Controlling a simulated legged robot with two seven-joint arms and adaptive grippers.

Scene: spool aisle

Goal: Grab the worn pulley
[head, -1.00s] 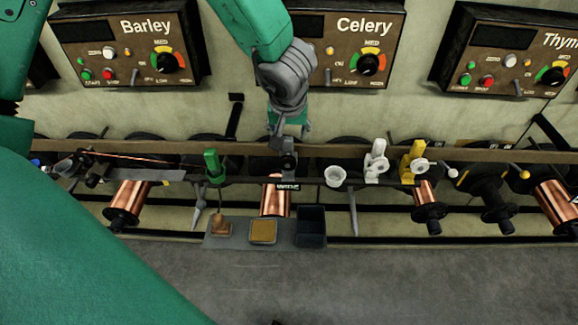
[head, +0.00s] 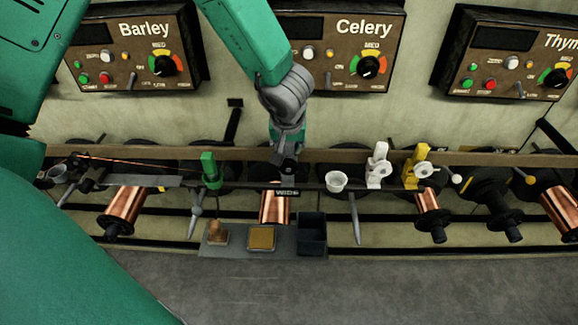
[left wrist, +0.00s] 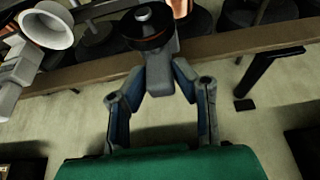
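A dark grey pulley with a black wheel and a thin orange-brown ring shows in the left wrist view (left wrist: 146,24). I take it to be the worn pulley; the wear itself is hard to make out. In the head view it is a small dark block (head: 284,172) on the rail above the "WIDE" label. My left gripper (head: 287,152) reaches down to it from above. In the left wrist view its fingers (left wrist: 160,78) bend inward and appear to press on both sides of the pulley's grey body. My right gripper is not in view.
A green pulley (head: 209,170) stands left on the rail, and a white cup (head: 336,181), white pulley (head: 377,166) and yellow pulley (head: 414,166) stand right. Below is a grey shelf (head: 288,240) with a dark bin (head: 312,230). Copper spools (head: 124,205) line the wall under control boxes.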

